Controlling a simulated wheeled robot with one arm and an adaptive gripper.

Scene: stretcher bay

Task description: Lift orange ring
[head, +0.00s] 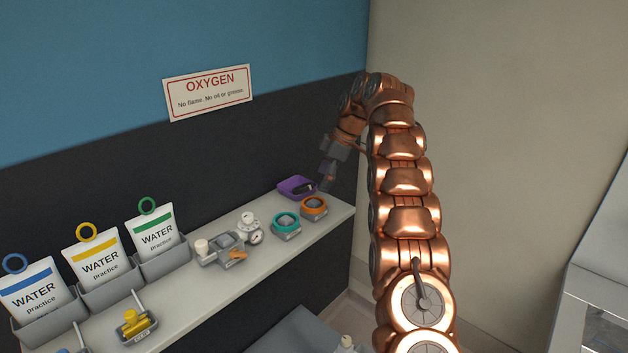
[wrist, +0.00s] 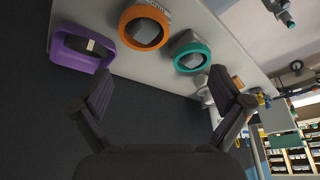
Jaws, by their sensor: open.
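The orange ring (head: 314,211) sits around a grey block near the right end of the long shelf. It also shows in the wrist view (wrist: 144,12) at the top, left of centre. My gripper (head: 327,181) is above and just behind the ring in the head view, close to the purple tray. In the wrist view my gripper (wrist: 160,72) has its two fingers wide apart with nothing between them. The ring lies beyond the fingertips there, apart from both. In the head view the fingers are small and dark.
A purple tray (head: 286,188) holding a dark item stands beside the ring, and a teal ring (head: 286,217) on a grey holder stands on its other side. Valve fittings (head: 249,222) stand farther left. The dark wall (head: 230,150) rises behind the shelf.

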